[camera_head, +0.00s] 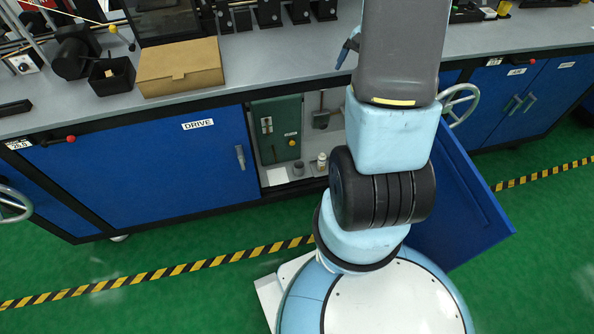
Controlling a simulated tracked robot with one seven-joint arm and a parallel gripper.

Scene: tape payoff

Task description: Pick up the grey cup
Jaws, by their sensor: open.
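A small grey cup (298,168) stands upright on the floor of the open cabinet (262,178) under the bench. It is beside a small bottle with a pale body (321,161) and in front of the green control box. My arm rises through the right half of the picture and leaves at the top edge.
Inside the cabinet are a green box (278,130) and a white sheet (277,176). The open blue door (462,205) stands out at the right, partly behind my arm. A cardboard box (180,66) sits on the bench (290,57). Green floor left of my base is clear.

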